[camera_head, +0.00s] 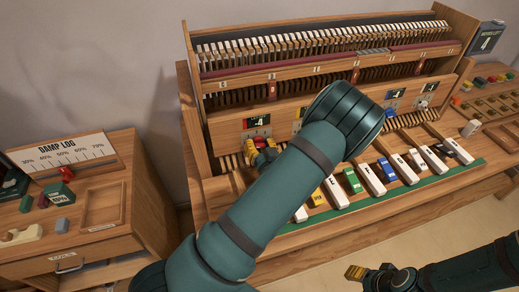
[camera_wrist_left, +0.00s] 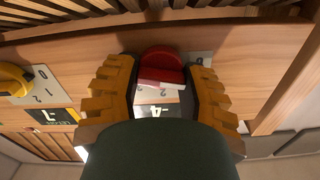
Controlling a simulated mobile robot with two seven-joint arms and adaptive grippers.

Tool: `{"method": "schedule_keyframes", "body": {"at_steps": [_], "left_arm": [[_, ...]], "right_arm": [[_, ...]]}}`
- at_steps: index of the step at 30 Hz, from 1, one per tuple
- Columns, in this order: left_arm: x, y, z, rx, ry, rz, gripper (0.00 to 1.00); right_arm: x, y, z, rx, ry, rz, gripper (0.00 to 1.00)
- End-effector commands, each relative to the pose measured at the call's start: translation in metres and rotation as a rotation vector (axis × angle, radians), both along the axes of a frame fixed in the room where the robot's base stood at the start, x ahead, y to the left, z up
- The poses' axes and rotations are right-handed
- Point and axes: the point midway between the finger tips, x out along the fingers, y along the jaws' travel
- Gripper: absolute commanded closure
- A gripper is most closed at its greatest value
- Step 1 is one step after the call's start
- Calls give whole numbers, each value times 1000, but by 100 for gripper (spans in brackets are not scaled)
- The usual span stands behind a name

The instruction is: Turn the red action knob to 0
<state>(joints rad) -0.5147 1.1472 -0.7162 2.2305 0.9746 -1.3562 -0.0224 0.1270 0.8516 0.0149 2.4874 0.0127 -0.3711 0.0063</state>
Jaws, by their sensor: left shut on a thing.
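The red action knob (camera_wrist_left: 163,68) sits on the wooden front panel in the left wrist view, over a pale plate with numbers. In the head view the left gripper (camera_head: 262,154) is at the panel below the red-edged -4 display (camera_head: 258,121). The fingers and arm hide much of the knob there. My right gripper (camera_head: 368,272) is low at the right, away from the panel; its jaw state is unclear.
A yellow knob (camera_wrist_left: 12,79) is beside the red one in the left wrist view. A blue display (camera_head: 396,94) and white knob (camera_head: 422,105) are farther right. Coloured keys (camera_head: 374,180) lie below the panel. A Damp Log cabinet (camera_head: 85,240) stands left.

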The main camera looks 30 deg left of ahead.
Motion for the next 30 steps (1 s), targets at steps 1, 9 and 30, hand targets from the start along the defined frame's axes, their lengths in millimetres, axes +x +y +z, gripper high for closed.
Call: {"method": "schedule_keyframes", "body": {"at_steps": [1,9,30], "left_arm": [[0,1,-3,-23,-28,2,93],[-1,1,-1,-115,-133,2,93],[-1,1,0,-153,-179,1,44]], "right_arm": [[-1,0,-7,1,3,2,53],[-6,1,-20,3,14,12,53],[-8,2,-24,5,18,15,53]]}}
